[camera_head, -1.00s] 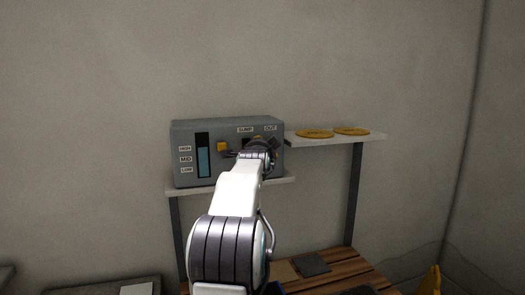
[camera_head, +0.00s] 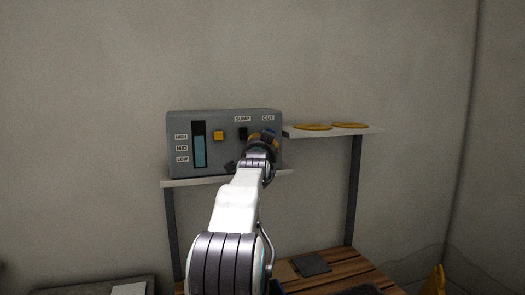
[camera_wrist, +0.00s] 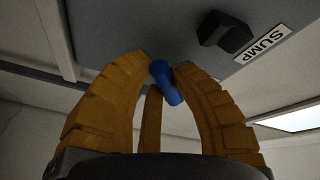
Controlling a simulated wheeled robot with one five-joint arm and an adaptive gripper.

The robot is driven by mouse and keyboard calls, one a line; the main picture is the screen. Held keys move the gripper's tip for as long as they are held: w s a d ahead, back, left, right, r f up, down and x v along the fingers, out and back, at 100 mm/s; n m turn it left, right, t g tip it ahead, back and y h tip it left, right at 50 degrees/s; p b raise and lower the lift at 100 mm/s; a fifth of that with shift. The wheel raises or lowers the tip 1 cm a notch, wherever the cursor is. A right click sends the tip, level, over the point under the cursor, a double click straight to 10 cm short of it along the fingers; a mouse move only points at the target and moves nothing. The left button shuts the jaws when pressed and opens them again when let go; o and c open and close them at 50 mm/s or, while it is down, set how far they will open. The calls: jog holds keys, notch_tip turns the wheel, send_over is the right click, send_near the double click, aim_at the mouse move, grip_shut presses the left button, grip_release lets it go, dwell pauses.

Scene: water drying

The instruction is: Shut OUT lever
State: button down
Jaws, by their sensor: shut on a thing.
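The blue OUT lever (camera_wrist: 166,82) shows in the wrist view between the yellow fingers of my gripper (camera_wrist: 163,68). The fingers are shut on it, one tip on either side. In the head view my gripper (camera_head: 262,139) is at the right end of the grey control box (camera_head: 215,116), just below the OUT label (camera_head: 268,118). A small blue bit of the lever (camera_head: 271,131) shows there beside the fingers. The rest of the lever is hidden by my gripper, and its exact angle is hard to tell.
A black lever (camera_head: 242,133) sits under the SUMP label (camera_head: 242,119), close left of my gripper. A yellow square (camera_head: 218,136) and a blue level gauge (camera_head: 199,150) are farther left. A shelf (camera_head: 365,131) with two yellow discs stands at the right.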

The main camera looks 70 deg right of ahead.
jog(key=shift+r, duration=0.1)
dwell(0.5)
jog(key=c, duration=1.3)
grip_release()
jog(key=shift+w, duration=0.15)
jog(key=shift+o, duration=1.4)
jog(key=shift+a, duration=0.1)
jog(key=v, duration=1.2)
jog(key=shift+c, duration=0.2)
